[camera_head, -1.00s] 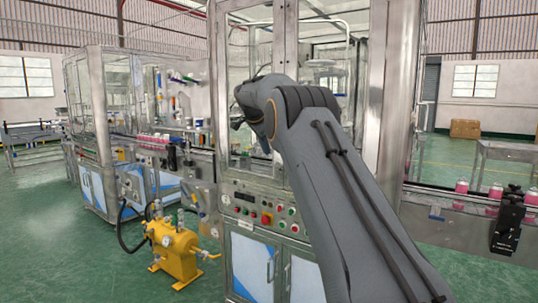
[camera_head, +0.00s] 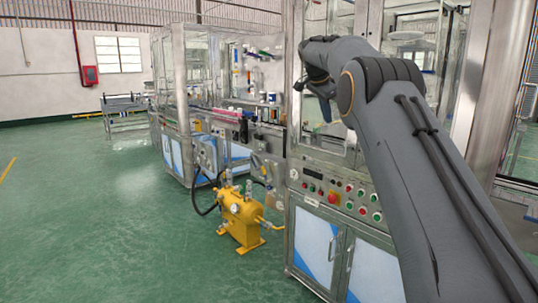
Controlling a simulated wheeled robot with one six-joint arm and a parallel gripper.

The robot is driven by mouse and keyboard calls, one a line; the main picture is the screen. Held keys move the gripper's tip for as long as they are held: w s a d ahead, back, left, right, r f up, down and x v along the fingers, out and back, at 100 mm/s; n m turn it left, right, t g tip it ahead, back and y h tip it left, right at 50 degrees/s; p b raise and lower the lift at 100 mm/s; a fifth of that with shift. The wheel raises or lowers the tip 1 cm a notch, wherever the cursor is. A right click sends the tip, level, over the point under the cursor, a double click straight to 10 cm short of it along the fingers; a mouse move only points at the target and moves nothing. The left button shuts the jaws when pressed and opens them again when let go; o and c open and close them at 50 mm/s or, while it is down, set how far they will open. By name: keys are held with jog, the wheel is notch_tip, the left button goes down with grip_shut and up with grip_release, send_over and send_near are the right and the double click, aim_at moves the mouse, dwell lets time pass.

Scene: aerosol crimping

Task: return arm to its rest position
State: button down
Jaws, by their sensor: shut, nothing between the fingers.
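My arm rises from the lower right of the head view and bends at a grey elbow. Its forearm reaches left in front of the crimping machine's glazed upper part. My gripper (camera_head: 324,108) hangs small and dark at the arm's end, above the control panel (camera_head: 340,196). It is shut, with nothing seen in it. Its fingers are hard to make out at this size. The arm hides part of the machine behind it.
The machine's steel frame and cabinet (camera_head: 318,245) stand close behind the arm. A yellow pump unit (camera_head: 240,218) with a black hose stands on the floor left of it. Another glazed machine (camera_head: 180,100) and a conveyor stand farther back. The green floor (camera_head: 90,220) at left is clear.

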jog(key=s+a+f+n+g+y, duration=0.1)
jog(key=s+a+f+n, duration=0.2)
jog(key=s+f, duration=0.7)
jog(key=s+a+f+n+g+y, duration=0.1)
jog(key=s+f+n, duration=0.6)
jog(key=s, duration=1.9)
jog(key=s+a+f+n+g+y, duration=0.2)
jog(key=s+a+f+n, duration=0.2)
jog(key=s+f, duration=1)
jog(key=s, duration=0.3)
jog(key=shift+s+a+n+g, duration=0.4)
